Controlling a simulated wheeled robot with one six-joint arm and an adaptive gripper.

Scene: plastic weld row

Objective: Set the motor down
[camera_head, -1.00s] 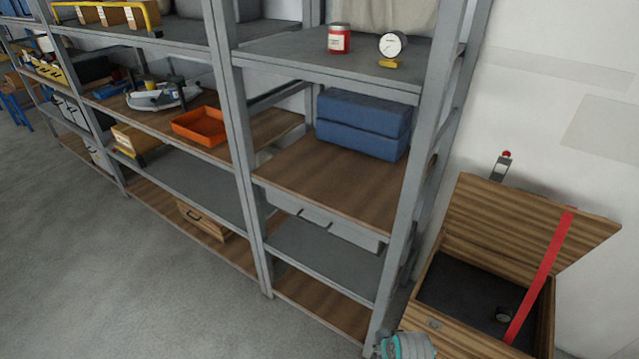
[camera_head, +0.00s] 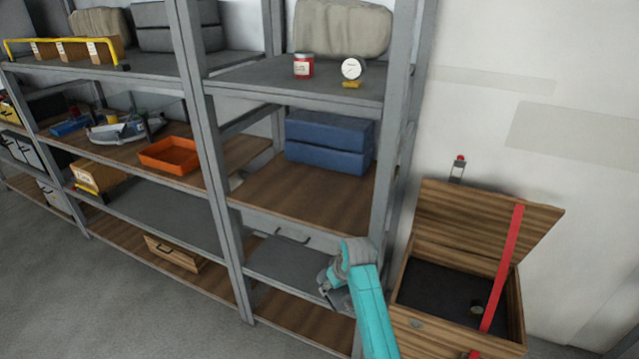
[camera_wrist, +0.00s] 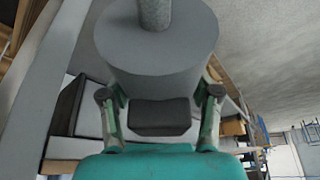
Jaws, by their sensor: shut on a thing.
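The motor (camera_wrist: 158,48) is a grey cylinder with a thinner round shaft. It fills the upper middle of the wrist view. My gripper (camera_wrist: 160,98) is shut on it, with one finger on each side and a dark block between them. In the head view my gripper (camera_head: 328,280) is in front of the lower shelf bay of the right rack, and the arm hides most of what it holds. I cannot clearly make out the motor there.
A grey lower shelf (camera_head: 280,268) lies beside my gripper, with rack posts on both sides. An open wooden chest (camera_head: 510,310) with a red strap (camera_head: 505,265) stands at the right. Blue boxes (camera_head: 327,142) sit on the wooden shelf above. An orange tray (camera_head: 170,155) is farther left.

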